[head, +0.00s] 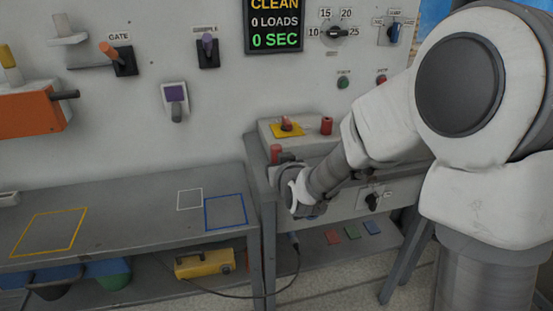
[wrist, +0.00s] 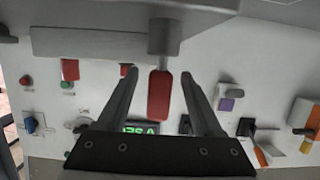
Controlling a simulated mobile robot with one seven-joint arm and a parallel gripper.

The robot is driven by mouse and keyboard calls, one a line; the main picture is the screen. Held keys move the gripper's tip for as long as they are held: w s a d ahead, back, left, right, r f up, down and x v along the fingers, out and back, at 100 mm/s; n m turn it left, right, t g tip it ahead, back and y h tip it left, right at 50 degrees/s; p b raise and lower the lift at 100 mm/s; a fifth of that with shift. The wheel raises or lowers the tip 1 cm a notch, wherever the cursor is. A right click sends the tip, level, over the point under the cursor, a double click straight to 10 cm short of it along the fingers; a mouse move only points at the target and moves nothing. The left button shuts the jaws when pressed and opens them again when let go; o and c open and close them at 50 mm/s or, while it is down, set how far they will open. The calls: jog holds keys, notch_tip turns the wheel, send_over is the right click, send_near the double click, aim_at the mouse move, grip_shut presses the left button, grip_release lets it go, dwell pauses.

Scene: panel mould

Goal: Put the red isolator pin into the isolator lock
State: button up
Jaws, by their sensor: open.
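A red upright piece, which looks like the isolator pin (head: 276,153), stands at the left end of the grey control box. In the wrist view, where the scene is upside down, the red pin (wrist: 160,95) joins a grey cylindrical holder. My gripper (wrist: 152,82) is open, with one finger on each side of the pin and visible gaps between. In the head view my gripper (head: 291,172) is partly hidden by my arm. A short red cylinder (head: 326,125) stands on the box top. I cannot tell which part is the isolator lock.
A red knob on a yellow plate (head: 287,130) is on the box top, close behind my gripper. A black switch (head: 372,201) is on the box front. The grey bench (head: 130,215) at left has bare outlined squares. Coloured plates (head: 352,232) lie on the shelf below.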

grip_shut()
dwell(0.3)
jog(key=shift+r, duration=0.1)
